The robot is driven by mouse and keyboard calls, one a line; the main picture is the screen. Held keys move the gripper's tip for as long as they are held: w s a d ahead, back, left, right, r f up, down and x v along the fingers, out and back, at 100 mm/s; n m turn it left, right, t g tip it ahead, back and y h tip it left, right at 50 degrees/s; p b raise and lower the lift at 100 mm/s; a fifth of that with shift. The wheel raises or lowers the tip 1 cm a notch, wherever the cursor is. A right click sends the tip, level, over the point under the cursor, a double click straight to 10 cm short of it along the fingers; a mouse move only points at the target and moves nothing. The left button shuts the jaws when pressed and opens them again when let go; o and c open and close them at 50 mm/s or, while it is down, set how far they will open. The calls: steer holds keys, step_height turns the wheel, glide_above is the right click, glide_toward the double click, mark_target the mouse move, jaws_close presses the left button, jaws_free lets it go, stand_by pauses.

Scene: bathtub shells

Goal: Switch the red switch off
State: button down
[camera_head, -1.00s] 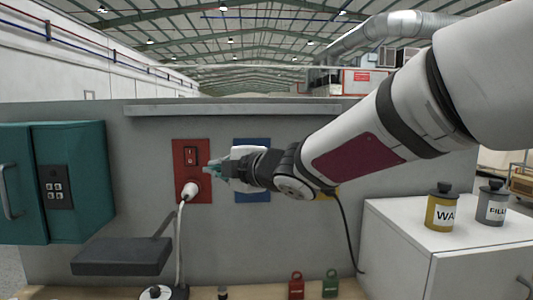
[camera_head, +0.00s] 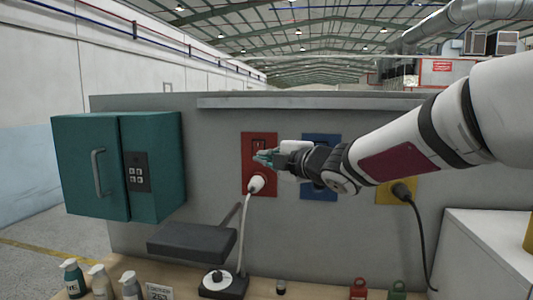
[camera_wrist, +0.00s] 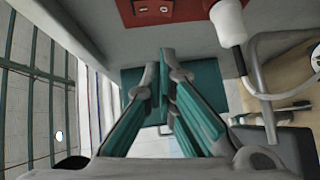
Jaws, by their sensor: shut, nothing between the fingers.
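The red panel (camera_head: 249,170) is on the grey wall, with a red rocker switch (camera_head: 258,141) in its upper part. A white plug (camera_head: 257,183) with a white cable sits in the panel below the switch. My gripper (camera_head: 259,157) is shut and empty. In the head view its fingertips cover the area just below the switch and hide its lower edge; I cannot tell if they touch the panel. In the wrist view the closed fingers (camera_wrist: 166,55) point toward the wall, with the switch (camera_wrist: 153,8) at the top edge and the plug (camera_wrist: 228,22) at upper right.
A teal cabinet (camera_head: 90,165) with a keypad hangs at left. A dark shelf (camera_head: 192,242) juts out below. Blue (camera_head: 320,186) and yellow (camera_head: 384,190) panels lie right of the red one. Bottles (camera_head: 100,281) and padlocks (camera_head: 358,289) stand on the bench. A white cabinet (camera_head: 480,250) stands at right.

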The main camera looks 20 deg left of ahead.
mark_target(258, 149)
steer(key=w+a, duration=0.1)
steer(key=w+a+p, duration=0.1)
steer(key=w+a, duration=0.2)
steer(key=shift+w+a+f, duration=0.2)
steer(key=shift+w+f, duration=0.1)
steer(key=shift+f, duration=0.05)
steer(key=shift+w+a, duration=0.15)
steer(key=shift+w, duration=0.2)
steer(key=shift+w+a+f+p, duration=0.15)
steer(key=shift+w+p, duration=0.15)
steer(key=shift+w, duration=0.15)
steer(key=shift+w+b, duration=0.1)
steer(key=shift+b, duration=0.2)
